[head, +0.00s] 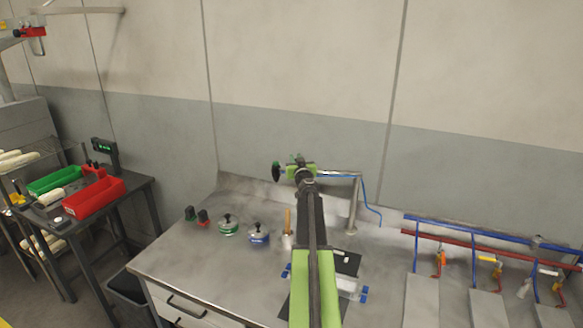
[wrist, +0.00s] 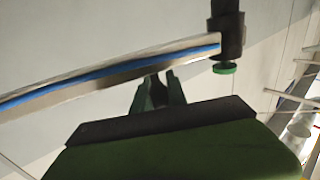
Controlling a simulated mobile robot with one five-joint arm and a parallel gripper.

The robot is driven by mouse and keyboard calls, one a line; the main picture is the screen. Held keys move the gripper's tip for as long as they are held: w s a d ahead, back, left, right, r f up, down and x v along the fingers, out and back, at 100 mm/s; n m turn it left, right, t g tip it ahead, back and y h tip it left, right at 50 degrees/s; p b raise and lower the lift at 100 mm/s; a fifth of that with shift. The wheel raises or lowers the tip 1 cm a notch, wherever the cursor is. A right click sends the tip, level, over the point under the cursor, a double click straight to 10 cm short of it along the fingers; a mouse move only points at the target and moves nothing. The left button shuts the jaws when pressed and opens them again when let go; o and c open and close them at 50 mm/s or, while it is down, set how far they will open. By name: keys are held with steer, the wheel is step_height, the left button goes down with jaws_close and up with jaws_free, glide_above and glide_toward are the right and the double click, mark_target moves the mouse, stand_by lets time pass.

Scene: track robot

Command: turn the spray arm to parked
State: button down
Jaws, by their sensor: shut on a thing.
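The spray arm (head: 340,174) is a silver horizontal bar with a blue hose along it, reaching left from an upright post (head: 352,208) at the back of the steel counter. A dark fitting (head: 277,172) is at its left end. In the wrist view the bar (wrist: 110,75) crosses in front of my gripper, and a dark fitting with a green disc (wrist: 227,68) is at its right end. My gripper (head: 300,172) is shut on the bar near the dark fitting, and its fingertips (wrist: 157,82) meet the bar's edge. My own arm hides part of the counter.
On the counter (head: 185,262) are a green-based pot (head: 229,230), a blue-based pot (head: 259,238) and small dark bottles (head: 203,216). Blue and red pipes (head: 470,242) with valves run at right. A table with red (head: 95,197) and green bins (head: 55,180) stands left.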

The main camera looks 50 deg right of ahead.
steer(key=d, duration=0.5)
steer(key=shift+w, duration=0.15)
steer(key=c, duration=1.5)
jaws_free()
steer(key=shift+c, duration=0.2)
steer(key=shift+o, duration=1.1)
steer(key=shift+s+d, duration=0.2)
steer(key=shift+s, duration=0.1)
steer(key=shift+w+a, duration=0.15)
